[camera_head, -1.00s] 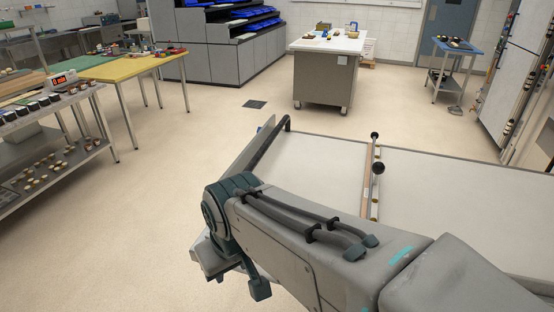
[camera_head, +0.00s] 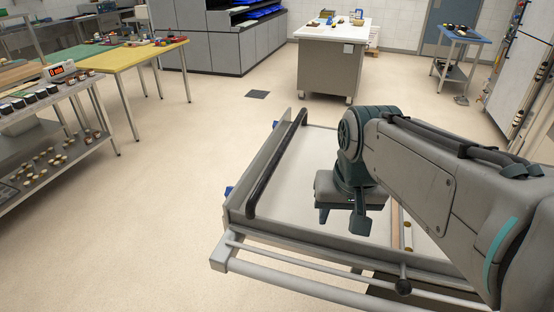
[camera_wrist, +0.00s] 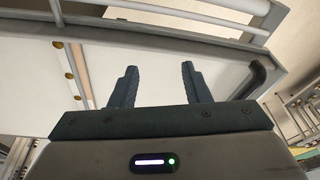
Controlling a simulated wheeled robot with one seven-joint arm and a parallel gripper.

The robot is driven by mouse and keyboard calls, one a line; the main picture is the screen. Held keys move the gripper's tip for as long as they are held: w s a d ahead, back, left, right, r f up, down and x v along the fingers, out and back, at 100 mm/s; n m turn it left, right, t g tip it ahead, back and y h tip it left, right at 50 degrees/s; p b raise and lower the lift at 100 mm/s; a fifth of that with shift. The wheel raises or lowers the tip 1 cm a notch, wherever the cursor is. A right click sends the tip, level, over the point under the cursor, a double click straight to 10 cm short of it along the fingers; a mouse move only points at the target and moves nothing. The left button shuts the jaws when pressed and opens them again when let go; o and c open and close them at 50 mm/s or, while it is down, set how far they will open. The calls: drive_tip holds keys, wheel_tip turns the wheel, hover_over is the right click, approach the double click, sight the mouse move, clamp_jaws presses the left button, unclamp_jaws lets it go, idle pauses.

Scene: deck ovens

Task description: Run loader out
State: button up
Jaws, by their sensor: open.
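The loader (camera_head: 306,184) is a flat pale bed in a grey metal frame, in the lower right of the head view. A dark handle bar (camera_head: 272,172) runs along its left end, and the bar's bent end shows in the wrist view (camera_wrist: 261,76). My gripper (camera_head: 342,220) is over the bed, to the right of the bar and apart from it. In the wrist view my gripper (camera_wrist: 157,72) has its two fingers spread with nothing between them. My arm hides the right part of the bed.
A grey rail (camera_head: 300,283) runs along the loader's near side. A wooden strip with round studs (camera_wrist: 70,73) crosses the bed. A yellow-topped table (camera_head: 135,57) and a shelf rack (camera_head: 60,135) stand left. A white-topped counter (camera_head: 333,31) stands behind. The floor between is clear.

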sight(268, 173)
drive_tip(key=w+a+r+m+g+y+b, duration=0.15)
drive_tip(key=w+a+r, duration=0.3)
drive_tip(key=w, duration=0.55)
drive_tip(key=w+a+r+m+g+b, duration=0.1)
drive_tip(key=w+a+r+m+b, duration=0.1)
drive_tip(key=w+a+r, duration=0.5)
drive_tip(key=shift+t, duration=0.25)
drive_tip(key=w+f, duration=0.1)
drive_tip(key=f, duration=0.4)
drive_tip(key=w+a+f, duration=0.1)
drive_tip(key=f, duration=0.5)
drive_tip(key=w+f+b, duration=0.1)
drive_tip(key=f, duration=0.4)
drive_tip(key=shift+a+f, duration=0.3)
drive_tip(key=shift+a, duration=0.05)
